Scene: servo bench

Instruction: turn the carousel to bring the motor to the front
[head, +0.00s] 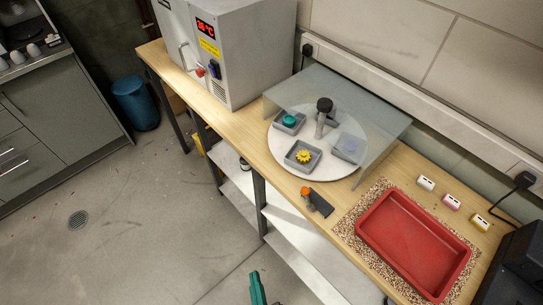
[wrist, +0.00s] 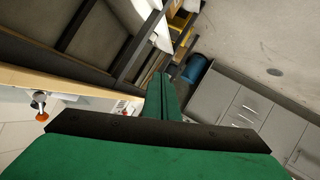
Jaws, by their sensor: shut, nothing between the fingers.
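The carousel (head: 285,161) is a round white disc on the bench, partly under a clear sheet. A grey post with a black knob (head: 324,104) stands on it. A grey tray with a yellow gear (head: 303,157) is at its front. A tray with a teal round part (head: 290,121) is at back left. A third tray (head: 348,149) is at right under the sheet; its contents are blurred. I cannot make out a motor. My green gripper (head: 257,290) is shut and empty, off the bench's front edge, well away from the carousel; its fingers fill the wrist view (wrist: 163,90).
A clear sheet (head: 390,122) covers the carousel's rear. A red tray (head: 412,240) lies on a speckled mat at right, with several small labelled blocks behind. An orange-knobbed dark piece (head: 318,202) sits at the bench's front edge. A grey oven-like box (head: 240,55) stands left.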

